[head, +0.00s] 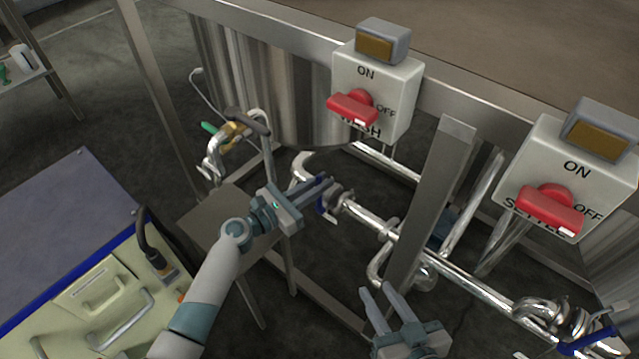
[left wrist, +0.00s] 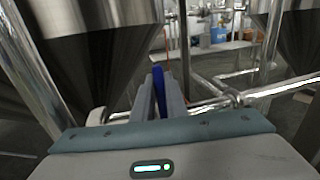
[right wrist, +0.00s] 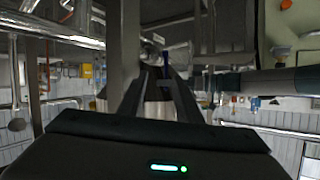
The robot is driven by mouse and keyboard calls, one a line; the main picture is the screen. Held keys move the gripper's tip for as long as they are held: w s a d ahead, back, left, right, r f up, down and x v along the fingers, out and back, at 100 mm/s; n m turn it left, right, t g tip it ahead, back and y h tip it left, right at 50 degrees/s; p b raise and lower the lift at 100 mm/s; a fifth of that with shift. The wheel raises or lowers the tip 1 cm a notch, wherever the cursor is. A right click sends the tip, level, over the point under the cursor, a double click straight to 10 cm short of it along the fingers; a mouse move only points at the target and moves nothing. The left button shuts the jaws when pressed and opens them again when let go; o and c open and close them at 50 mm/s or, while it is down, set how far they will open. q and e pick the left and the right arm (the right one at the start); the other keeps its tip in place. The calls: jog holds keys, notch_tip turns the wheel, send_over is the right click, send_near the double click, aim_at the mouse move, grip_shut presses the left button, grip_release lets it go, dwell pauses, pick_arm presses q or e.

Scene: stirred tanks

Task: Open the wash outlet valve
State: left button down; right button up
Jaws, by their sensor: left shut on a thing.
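The wash outlet valve sits on the steel pipe under the wash tank, and its blue lever (head: 320,207) is mostly hidden by my fingers. My left gripper (head: 318,187) is shut on this lever. In the left wrist view the blue lever (left wrist: 158,78) stands between the two fingers. My right gripper (head: 383,295) is open and empty, in front of the pipe and below the left one. In the right wrist view its fingers (right wrist: 160,85) are apart, with a small blue part beyond them.
A wash switch box (head: 375,95) and a settler switch box (head: 560,185) with red knobs hang on the frame. A steel post (head: 430,205) stands right of the valve. Another blue-handled valve (head: 588,338) is at lower right. A yellow cabinet (head: 95,300) and a small stool (head: 225,225) stand left.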

pick_arm(q)
jog(key=w+a+n, duration=0.1)
jog(key=n, duration=0.1)
jog(key=w+a+f+n, duration=0.1)
jog(key=a+n, duration=0.1)
jog(key=shift+w+a+t, duration=0.1)
jog(key=shift+t, duration=0.3)
pick_arm(e)
jog(key=shift+s+d+f+g, duration=0.2)
jog(key=shift+f+g, duration=0.1)
jog(key=shift+f, duration=0.15)
pick_arm(q)
jog(key=c, duration=1.8)
grip_release()
jog(key=shift+r, duration=0.1)
pick_arm(e)
jog(key=shift+a+r, duration=0.1)
pick_arm(q)
jog(key=shift+o, duration=0.2)
pick_arm(e)
jog(key=shift+a, duration=0.1)
